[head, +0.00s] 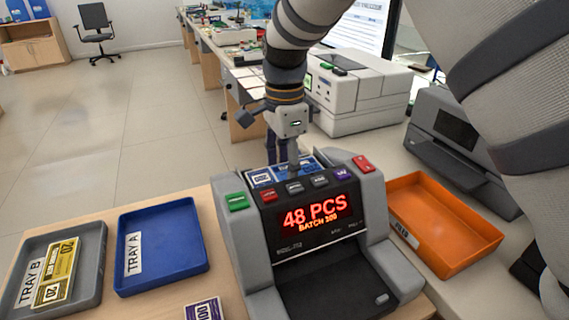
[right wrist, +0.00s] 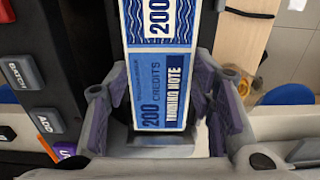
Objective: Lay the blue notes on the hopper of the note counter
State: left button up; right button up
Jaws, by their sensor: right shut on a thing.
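The note counter (head: 330,235) stands at the front middle of the head view, its red display reading 48 PCS, BATCH 100. The blue notes (head: 262,178) show at its top rear, over the hopper area behind the button row. My right gripper (head: 292,162) reaches down there from above and is shut on them. In the right wrist view the blue notes (right wrist: 160,90), marked 200 credits, lie between the two fingers, with counter buttons at the left. Whether the notes touch the hopper is hidden. My left gripper is not in view.
Blue Tray A (head: 183,255) is empty, and grey Tray B (head: 85,245) holds yellow notes (head: 55,272). A purple note (head: 204,309) lies at the front edge. An orange tray (head: 450,225) is right of the counter. A white machine (head: 355,95) stands behind.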

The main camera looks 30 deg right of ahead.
aim_at(285, 172)
jog(key=shift+r, duration=0.1)
jog(key=o, duration=1.1)
jog(key=shift+o, duration=0.2)
notch_tip(285, 172, up, 12)
